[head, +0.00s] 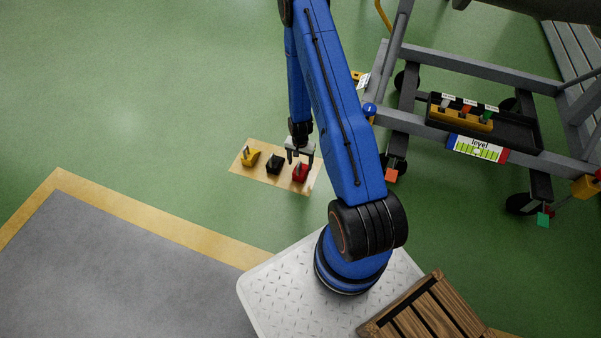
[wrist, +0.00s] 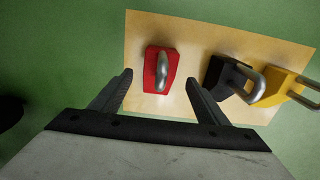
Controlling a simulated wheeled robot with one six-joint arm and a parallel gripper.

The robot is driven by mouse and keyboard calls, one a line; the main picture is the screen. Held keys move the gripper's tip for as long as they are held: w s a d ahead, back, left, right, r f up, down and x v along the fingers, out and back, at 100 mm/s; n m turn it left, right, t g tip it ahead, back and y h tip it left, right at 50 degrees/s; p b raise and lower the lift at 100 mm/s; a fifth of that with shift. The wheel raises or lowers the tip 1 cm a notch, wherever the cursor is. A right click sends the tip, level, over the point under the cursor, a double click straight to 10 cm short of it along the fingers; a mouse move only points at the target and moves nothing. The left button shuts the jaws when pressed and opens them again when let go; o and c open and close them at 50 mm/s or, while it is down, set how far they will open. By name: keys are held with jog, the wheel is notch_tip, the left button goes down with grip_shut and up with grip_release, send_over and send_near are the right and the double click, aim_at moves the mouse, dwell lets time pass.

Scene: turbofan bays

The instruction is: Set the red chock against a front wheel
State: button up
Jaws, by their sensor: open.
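The red chock (head: 300,172) sits on a tan board (head: 311,186) on the floor, at the board's right end in the head view. In the wrist view the red chock (wrist: 153,72), with a grey metal handle on top, lies ahead of and between my fingers. My gripper (head: 299,155) is open and empty just over it; its fingers also show in the wrist view (wrist: 160,82). A cart on wheels stands to the right. One dark wheel (head: 521,204) shows at its lower right. I cannot tell which wheels are the front ones.
A black chock (head: 275,163) and a yellow chock (head: 250,156) stand on the same board, left of the red one. The cart's grey frame (head: 470,66) carries a level sign (head: 478,148) and a black tray. A wooden crate (head: 425,310) stands at the bottom. Green floor is clear at left.

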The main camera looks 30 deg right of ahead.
aim_at(301, 169)
jog(key=shift+d+f, duration=0.15)
jog(key=shift+f, duration=2.7)
jog(key=c, duration=1.5)
jog(key=shift+r, duration=5.05)
